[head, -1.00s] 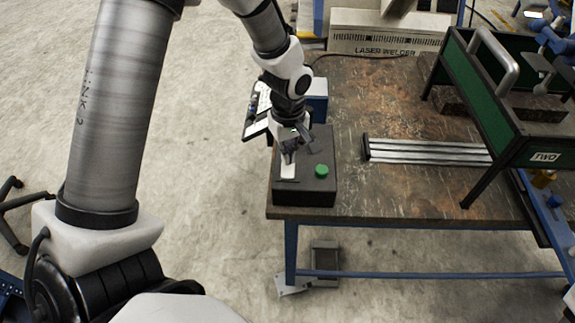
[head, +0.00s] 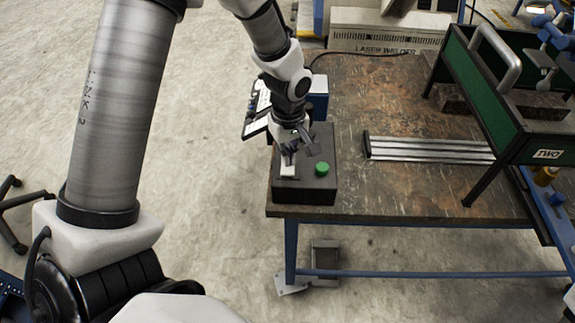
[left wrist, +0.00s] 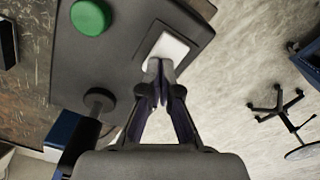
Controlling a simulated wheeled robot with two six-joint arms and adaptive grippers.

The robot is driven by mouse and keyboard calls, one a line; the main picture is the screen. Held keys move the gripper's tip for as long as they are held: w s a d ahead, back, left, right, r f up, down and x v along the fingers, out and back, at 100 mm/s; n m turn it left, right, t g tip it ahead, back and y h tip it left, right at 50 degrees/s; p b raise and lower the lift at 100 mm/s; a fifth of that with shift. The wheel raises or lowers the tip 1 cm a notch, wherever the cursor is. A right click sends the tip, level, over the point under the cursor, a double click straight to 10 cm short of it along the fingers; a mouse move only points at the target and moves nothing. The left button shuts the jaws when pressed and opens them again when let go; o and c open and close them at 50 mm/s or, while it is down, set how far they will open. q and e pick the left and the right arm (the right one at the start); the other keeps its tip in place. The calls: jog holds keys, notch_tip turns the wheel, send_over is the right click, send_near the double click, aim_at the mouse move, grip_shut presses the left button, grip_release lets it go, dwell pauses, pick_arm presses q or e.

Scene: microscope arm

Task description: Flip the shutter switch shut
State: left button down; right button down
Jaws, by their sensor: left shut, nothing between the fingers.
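The control box (head: 318,190) is black and sits at the near left corner of the workbench. On its top are a white rocker switch (head: 288,171) in a dark frame and a round green button (head: 321,169). My left gripper (head: 289,156) is shut and empty, pointing down at the switch. In the left wrist view its fingertips (left wrist: 158,72) overlap the near end of the white switch (left wrist: 174,48). I cannot tell whether they touch it. The green button (left wrist: 90,17) is clear of the fingers. My right gripper is not in view.
A dark knob (left wrist: 98,101) stands on the box beside the fingers. Silver rails (head: 430,149) lie on the workbench (head: 370,190) to the right. A green-sided frame (head: 505,110) stands farther right, and a laser welder (head: 385,38) is behind the bench.

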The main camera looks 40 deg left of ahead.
pick_arm(q)
jog(key=shift+f, duration=0.2)
notch_tip(320, 180, up, 7)
jog(key=p, duration=0.6)
jog(key=shift+r, duration=0.1)
dwell(0.4)
